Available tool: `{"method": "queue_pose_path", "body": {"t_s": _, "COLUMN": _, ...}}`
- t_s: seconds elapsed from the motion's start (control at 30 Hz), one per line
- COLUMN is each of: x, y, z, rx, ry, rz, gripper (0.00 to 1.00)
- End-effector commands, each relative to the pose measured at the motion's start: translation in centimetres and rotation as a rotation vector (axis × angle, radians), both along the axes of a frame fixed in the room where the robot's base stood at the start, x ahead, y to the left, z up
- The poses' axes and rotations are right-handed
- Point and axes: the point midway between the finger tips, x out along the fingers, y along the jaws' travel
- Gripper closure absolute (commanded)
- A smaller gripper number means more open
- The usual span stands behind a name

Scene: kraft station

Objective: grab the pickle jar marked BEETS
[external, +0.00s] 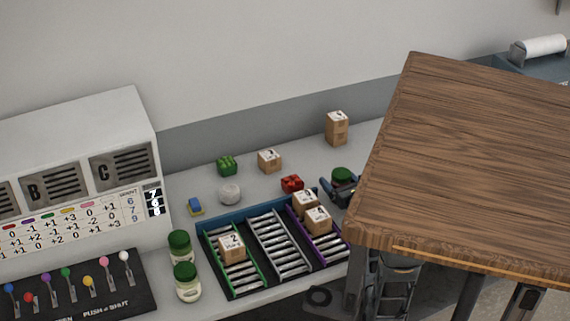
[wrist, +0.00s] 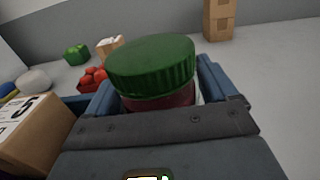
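A jar with a green lid and dark red contents (wrist: 158,100) stands between the blue fingers of my gripper (wrist: 158,92) in the wrist view. Its lid rises above the fingers, and its lower part is hidden by my gripper. No label can be read on it. In the external view its green lid (external: 343,174) shows at my gripper (external: 344,188), right of the sorting tray. The fingers flank the jar closely; whether they press on it cannot be told. Two other green-lidded jars with pale contents, a rear one (external: 180,246) and a front one (external: 187,283), stand left of the tray.
The black tray (external: 208,262) with coloured dividers holds several small boxes. A red item (external: 292,184), a green item (external: 227,165), a box (external: 269,160) and stacked boxes (external: 336,128) stand behind. A wooden tabletop (external: 470,150) covers the right of the external view, hiding much of my arm.

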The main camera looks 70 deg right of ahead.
Motion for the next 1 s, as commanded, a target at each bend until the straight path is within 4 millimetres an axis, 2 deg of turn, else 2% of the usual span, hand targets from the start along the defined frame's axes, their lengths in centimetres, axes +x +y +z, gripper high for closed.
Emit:
{"method": "queue_pose_path", "body": {"t_s": 0.07, "x": -0.01, "y": 0.01, "z": 0.0, "rx": 0.0, "ry": 0.0, "rz": 0.0, "gripper": 0.22}}
{"method": "queue_pose_path", "body": {"t_s": 0.63, "x": -0.03, "y": 0.01, "z": 0.0, "rx": 0.0, "ry": 0.0, "rz": 0.0, "gripper": 0.76}}
{"method": "queue_pose_path", "body": {"t_s": 1.0, "x": 0.01, "y": -0.01, "z": 0.8, "rx": -0.002, "ry": -0.002, "rz": 0.0, "gripper": 0.76}}
